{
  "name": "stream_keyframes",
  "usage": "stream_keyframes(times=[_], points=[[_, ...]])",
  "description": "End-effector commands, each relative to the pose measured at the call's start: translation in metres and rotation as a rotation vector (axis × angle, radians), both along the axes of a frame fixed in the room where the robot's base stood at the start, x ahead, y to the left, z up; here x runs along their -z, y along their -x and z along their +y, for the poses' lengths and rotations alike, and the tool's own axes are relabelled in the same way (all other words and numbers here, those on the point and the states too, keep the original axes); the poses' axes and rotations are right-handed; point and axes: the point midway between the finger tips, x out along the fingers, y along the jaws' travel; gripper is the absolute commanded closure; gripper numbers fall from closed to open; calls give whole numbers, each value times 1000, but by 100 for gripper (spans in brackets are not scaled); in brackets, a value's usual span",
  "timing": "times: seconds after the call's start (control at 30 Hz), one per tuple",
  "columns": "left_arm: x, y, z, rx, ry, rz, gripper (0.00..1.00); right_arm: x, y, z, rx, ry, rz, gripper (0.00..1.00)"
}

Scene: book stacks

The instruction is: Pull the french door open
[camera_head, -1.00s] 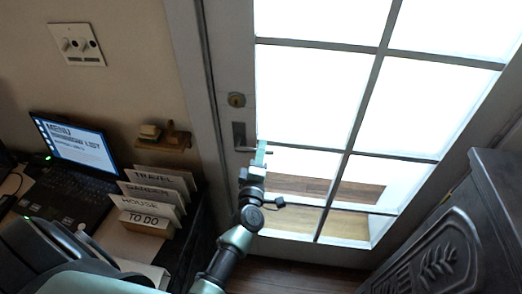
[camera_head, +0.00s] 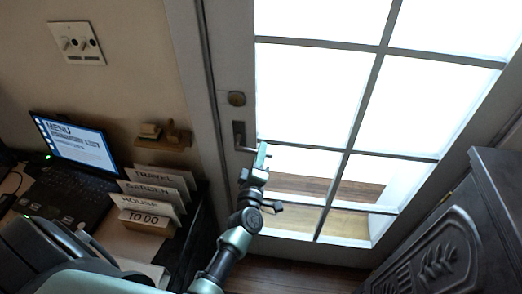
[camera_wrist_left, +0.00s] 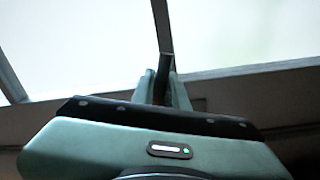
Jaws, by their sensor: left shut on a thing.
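The french door (camera_head: 228,75) has a grey frame and bright glass panes, and it looks shut. Its lever handle (camera_head: 239,134) sits on a dark plate at the door's left side, below a round lock (camera_head: 236,98). My left gripper (camera_head: 262,154) is at the lever's right end, shut on the handle. In the left wrist view my left gripper (camera_wrist_left: 163,86) has its two pale green fingers close around a dark piece, largely hidden between them. My right gripper is not in view.
A desk with a laptop (camera_head: 75,145) and labelled card holders (camera_head: 150,200) stands at the left. A dark carved cabinet (camera_head: 450,225) stands at the right, near the door. A strip of wooden floor (camera_head: 290,272) shows between them.

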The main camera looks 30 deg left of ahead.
Motion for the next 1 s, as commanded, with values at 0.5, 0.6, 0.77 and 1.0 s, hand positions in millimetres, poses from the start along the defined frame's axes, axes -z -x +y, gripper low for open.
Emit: stream_keyframes(times=[0.5,0.6,0.77,1.0], points=[[28,3,10,1,-353,118,100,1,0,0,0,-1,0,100],[31,4,12,1,-395,131,100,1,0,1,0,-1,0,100],[34,4,13,1,-437,144,100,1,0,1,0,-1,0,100],[35,5,14,0,-457,151,100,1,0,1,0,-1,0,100]])
